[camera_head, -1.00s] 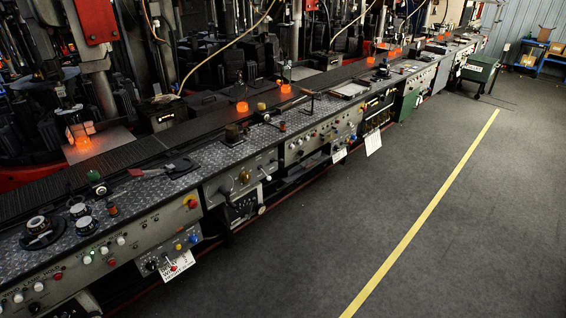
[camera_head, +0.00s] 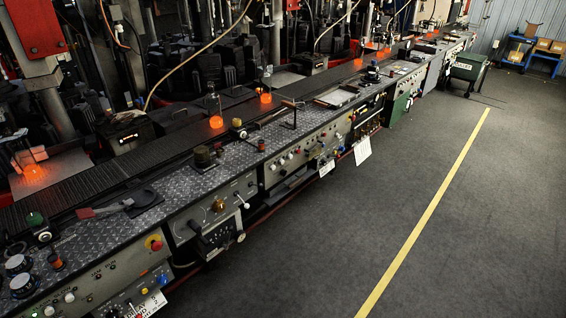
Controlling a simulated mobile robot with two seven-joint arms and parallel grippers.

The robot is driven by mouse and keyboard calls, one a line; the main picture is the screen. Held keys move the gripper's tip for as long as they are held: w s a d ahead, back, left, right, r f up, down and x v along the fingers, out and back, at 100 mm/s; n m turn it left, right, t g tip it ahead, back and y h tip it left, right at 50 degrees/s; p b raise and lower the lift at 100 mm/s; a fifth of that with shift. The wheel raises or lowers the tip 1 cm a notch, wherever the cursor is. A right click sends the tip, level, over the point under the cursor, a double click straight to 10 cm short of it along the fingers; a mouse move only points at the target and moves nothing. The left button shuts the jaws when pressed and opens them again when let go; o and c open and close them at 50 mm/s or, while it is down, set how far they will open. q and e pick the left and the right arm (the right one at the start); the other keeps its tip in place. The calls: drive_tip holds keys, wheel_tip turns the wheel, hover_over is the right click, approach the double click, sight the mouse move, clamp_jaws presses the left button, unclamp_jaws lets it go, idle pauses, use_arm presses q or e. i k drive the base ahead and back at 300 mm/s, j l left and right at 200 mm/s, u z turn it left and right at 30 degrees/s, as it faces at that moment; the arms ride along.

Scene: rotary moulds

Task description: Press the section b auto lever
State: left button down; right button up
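A long row of control panels (camera_head: 112,277) runs along the front of a bench from the lower left to the upper right. It carries many knobs, buttons and small levers. A panel section with a brass-coloured knob and a white-tipped lever (camera_head: 241,200) is at the left centre. Several small switches sit on the lower-left panel beside a blue button (camera_head: 144,291). The panel lettering is too small to tell which lever is the section b auto lever. Neither of my grippers is in view.
Glowing orange glass pieces (camera_head: 216,122) stand on the dark conveyor (camera_head: 95,182) behind the bench. White tags (camera_head: 363,149) hang from the panels. The grey floor (camera_head: 330,240) with a yellow line (camera_head: 425,212) is clear. A green cart (camera_head: 468,68) stands at the far end.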

sight(260, 186)
drive_tip(key=i+z, duration=0.15)
drive_tip(key=i, duration=0.3)
drive_tip(key=i+j+z, duration=0.15)
drive_tip(key=i, duration=0.3)
drive_tip(key=i+j+z, duration=0.2)
drive_tip(key=i, duration=0.25)
drive_tip(key=l, duration=0.1)
